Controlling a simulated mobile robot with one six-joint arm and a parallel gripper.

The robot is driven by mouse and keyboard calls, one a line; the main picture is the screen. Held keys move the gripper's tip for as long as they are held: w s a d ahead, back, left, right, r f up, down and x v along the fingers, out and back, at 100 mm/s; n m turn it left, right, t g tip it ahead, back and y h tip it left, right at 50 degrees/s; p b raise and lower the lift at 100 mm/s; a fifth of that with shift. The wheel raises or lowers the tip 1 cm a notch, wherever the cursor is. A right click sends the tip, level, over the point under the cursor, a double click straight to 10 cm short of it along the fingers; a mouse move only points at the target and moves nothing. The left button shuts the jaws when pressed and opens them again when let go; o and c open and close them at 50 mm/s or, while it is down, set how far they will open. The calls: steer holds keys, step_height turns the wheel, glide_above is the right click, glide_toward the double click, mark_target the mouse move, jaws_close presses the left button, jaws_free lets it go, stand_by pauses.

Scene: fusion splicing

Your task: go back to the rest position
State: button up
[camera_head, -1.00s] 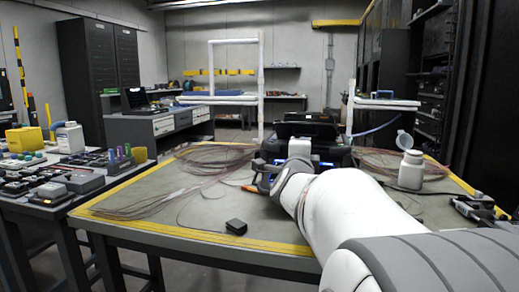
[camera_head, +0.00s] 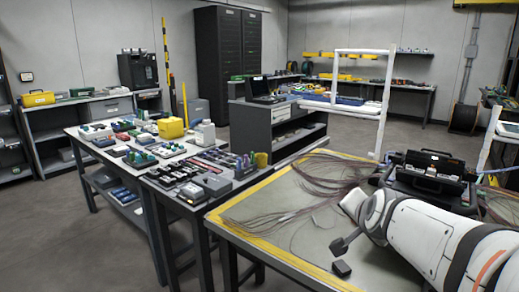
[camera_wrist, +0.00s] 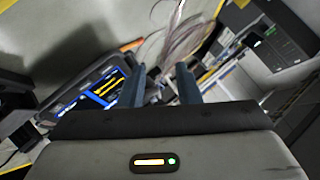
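My gripper (camera_wrist: 157,88) shows in the wrist view with its two dark fingers apart and nothing visible between them. In the head view my white and grey arm reaches in from the lower right over the work table (camera_head: 285,235). Its wrist is in front of the black fusion splicer (camera_head: 430,178); the fingers cannot be made out clearly there. In the wrist view a dark device with blue trim and yellow lines (camera_wrist: 100,92) lies left of the fingers, and thin reddish fibres (camera_wrist: 178,35) lie beyond them.
Bundles of fibre (camera_head: 325,175) spread across the table. A white frame (camera_head: 385,105) rises behind. Floor is clear at far left.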

steer(key=s+a+r+n+g+p, duration=0.1)
steer(key=s+a+n+g+p, duration=0.1)
steer(key=s+p, duration=0.3)
steer(key=s+a+r+n+g+p, duration=0.2)
steer(key=s+n+g+p, duration=0.1)
steer(key=s, duration=0.4)
steer(key=s+a+r+n+g+y+p, duration=0.1)
steer(key=s+a+r+n+g+p, duration=0.1)
steer(key=s+n+p, duration=0.3)
steer(key=shift+s+a+r+g+p, duration=0.25)
steer(key=shift+s+g+p, duration=0.35)
steer(key=shift+p, duration=0.35)
steer(key=shift+s+f, duration=0.1)
